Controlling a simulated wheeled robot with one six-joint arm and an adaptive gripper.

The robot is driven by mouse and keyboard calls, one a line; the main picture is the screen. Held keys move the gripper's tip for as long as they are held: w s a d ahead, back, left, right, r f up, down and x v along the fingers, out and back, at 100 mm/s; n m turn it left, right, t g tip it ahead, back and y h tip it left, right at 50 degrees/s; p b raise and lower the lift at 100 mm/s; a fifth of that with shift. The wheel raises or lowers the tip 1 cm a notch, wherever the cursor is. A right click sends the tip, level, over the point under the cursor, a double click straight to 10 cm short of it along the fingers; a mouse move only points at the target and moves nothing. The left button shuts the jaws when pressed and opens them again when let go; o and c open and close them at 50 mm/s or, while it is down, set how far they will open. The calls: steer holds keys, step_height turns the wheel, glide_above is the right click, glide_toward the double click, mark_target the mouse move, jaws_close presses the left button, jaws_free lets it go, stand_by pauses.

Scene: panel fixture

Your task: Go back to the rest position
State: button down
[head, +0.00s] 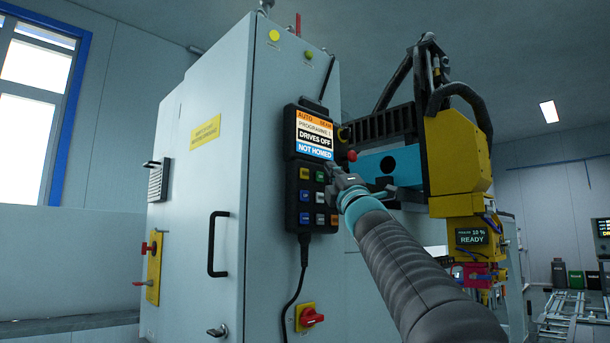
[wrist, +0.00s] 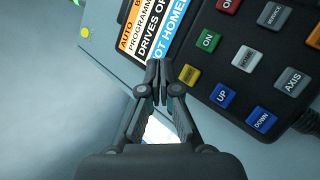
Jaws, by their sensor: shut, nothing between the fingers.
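My gripper (head: 338,184) is shut and empty. In the head view it is in front of the hand-held control pendant (head: 292,172) on the grey cabinet's front, at the right of its keys. In the wrist view my gripper (wrist: 157,72) has its fingertips together over the pendant (wrist: 215,122), near the lower edge of the screen (wrist: 158,32) and beside a yellow key (wrist: 188,75). I cannot tell whether the tips touch the pendant. The screen reads "DRIVES OFF" and "NOT HOMED". My arm hides part of the pendant's right side in the head view.
The grey cabinet (head: 255,110) has a black door handle (head: 213,243) and a red rotary switch (head: 312,317). A black cable (head: 291,290) hangs below the pendant. A yellow machine head (head: 455,150) with a "READY" display stands close at the right of my arm.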

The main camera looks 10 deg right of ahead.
stand_by(0.3)
steer(key=w+d+f+m+g+h, duration=0.2)
steer(key=w+d+f+m+h, duration=0.15)
steer(key=f+m, duration=0.2)
steer(key=w+d+f+m+g+h, duration=0.25)
steer(key=f+m+h, duration=0.2)
steer(key=f, duration=0.25)
steer(key=s+d+f+m+g, duration=0.1)
steer(key=s+f+m+g, duration=0.2)
steer(key=f, duration=0.7)
steer(key=s+f+m+g, duration=0.2)
steer(key=f+m+g, duration=0.2)
steer(key=f, duration=0.7)
steer(key=s+a+f+m+g, duration=0.3)
steer(key=s+f+m+g, duration=0.3)
steer(key=s+f, duration=1.3)
steer(key=s+a+f+g+y, duration=0.1)
steer(key=s+f, duration=0.3)
steer(key=s, duration=0.6)
steer(key=s+a+f+g+y, duration=0.1)
steer(key=s+a+f, duration=0.3)
steer(key=s, duration=0.6)
steer(key=shift+s+a+f, duration=0.15)
steer(key=shift+s+f, duration=0.2)
steer(key=shift+f, duration=0.4)
